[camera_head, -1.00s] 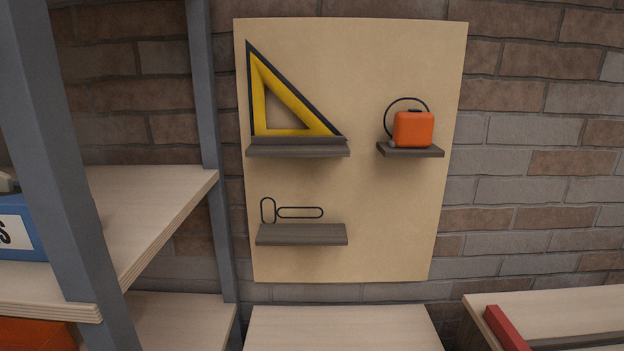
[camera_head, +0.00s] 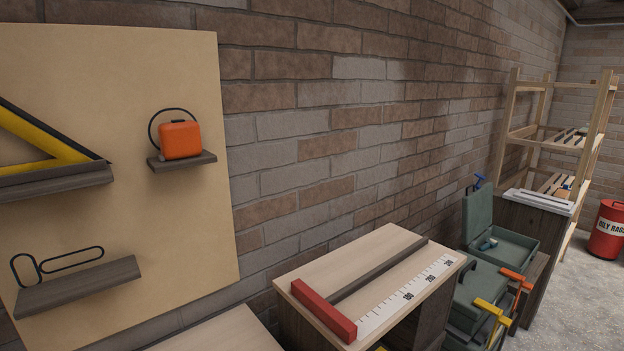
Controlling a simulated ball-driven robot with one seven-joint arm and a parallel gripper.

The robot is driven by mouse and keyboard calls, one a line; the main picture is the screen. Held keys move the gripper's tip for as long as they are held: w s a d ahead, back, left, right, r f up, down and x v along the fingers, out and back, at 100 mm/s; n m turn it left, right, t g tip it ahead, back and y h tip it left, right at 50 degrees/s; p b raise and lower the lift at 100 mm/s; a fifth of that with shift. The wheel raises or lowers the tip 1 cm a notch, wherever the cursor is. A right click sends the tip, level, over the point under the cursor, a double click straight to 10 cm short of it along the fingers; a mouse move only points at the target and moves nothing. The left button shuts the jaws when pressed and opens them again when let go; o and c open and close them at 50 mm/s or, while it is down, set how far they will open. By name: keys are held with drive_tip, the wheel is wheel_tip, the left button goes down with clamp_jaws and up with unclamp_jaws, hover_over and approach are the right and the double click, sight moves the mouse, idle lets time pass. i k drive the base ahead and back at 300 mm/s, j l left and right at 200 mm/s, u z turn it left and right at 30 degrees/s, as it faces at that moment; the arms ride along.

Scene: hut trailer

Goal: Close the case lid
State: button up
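A green case (camera_head: 525,254) stands at the right of the head view with its lid (camera_head: 478,212) raised upright on the left side. A small teal-handled tool (camera_head: 488,244) shows at the open case. A second green case or box (camera_head: 478,284) with yellow and orange parts sits in front and lower; its details are partly overlapped. My gripper is not in view.
A bench with a red-ended measuring board (camera_head: 330,312) stands in the middle foreground. A wooden rack (camera_head: 509,110) and a red drum (camera_head: 608,232) stand far right. Bare floor (camera_head: 572,310) shows at lower right.

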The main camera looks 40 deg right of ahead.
sight(477, 218)
drive_tip(key=z, duration=1.8)
drive_tip(key=i+l, duration=0.15)
drive_tip(key=i, duration=0.2)
drive_tip(key=i+l, duration=0.15)
drive_tip(key=i, duration=0.2)
